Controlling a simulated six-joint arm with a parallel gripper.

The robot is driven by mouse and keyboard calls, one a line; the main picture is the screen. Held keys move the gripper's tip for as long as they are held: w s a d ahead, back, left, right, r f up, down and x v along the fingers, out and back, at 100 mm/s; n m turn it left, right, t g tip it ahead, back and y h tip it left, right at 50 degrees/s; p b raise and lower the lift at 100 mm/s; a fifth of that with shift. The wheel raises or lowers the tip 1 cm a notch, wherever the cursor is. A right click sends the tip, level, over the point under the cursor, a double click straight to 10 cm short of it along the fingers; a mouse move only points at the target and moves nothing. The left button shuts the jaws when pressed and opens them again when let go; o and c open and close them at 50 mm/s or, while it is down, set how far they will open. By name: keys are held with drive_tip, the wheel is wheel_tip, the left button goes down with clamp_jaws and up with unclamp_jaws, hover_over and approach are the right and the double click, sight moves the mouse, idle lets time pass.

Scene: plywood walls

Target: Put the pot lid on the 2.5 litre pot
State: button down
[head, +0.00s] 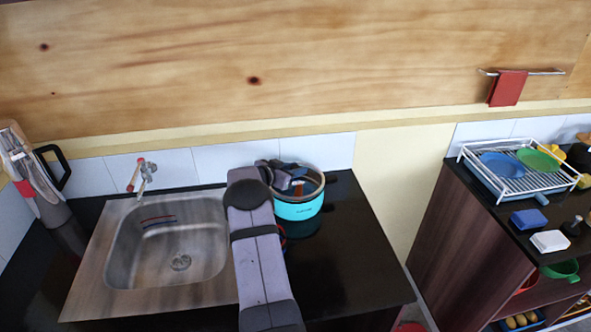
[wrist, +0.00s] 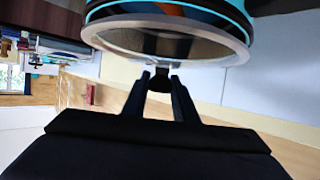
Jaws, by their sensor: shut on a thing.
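The turquoise pot (head: 298,210) stands on the black counter, right of the sink. The glass pot lid (head: 319,186), with a pale metal rim, is at the pot's top. My gripper (head: 294,178) is over it, partly hidden by my arm in the head view. In the wrist view, my gripper (wrist: 161,80) is shut on the lid's dark knob (wrist: 161,70). The lid's rim (wrist: 222,55) is close against the turquoise pot wall (wrist: 232,11) there. I cannot tell whether the rim sits fully on the pot or just above it.
The steel sink (head: 125,255) with its tap (head: 146,172) is left of my arm. A tiled wall (head: 325,151) runs close behind the pot. Bare counter (head: 355,265) lies right and in front of it. A gap separates the right shelf unit with a dish rack (head: 510,180).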

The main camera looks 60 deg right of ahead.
drive_tip(key=shift+f, duration=0.5)
idle(0.3)
drive_tip(key=c, duration=1.4)
unclamp_jaws()
drive_tip(key=shift+o, duration=0.2)
drive_tip(key=shift+f, duration=0.1)
drive_tip(key=shift+a+b, duration=0.15)
drive_tip(key=shift+b, duration=0.15)
drive_tip(key=shift+b+v, duration=1.35)
drive_tip(key=shift+v, duration=2.25)
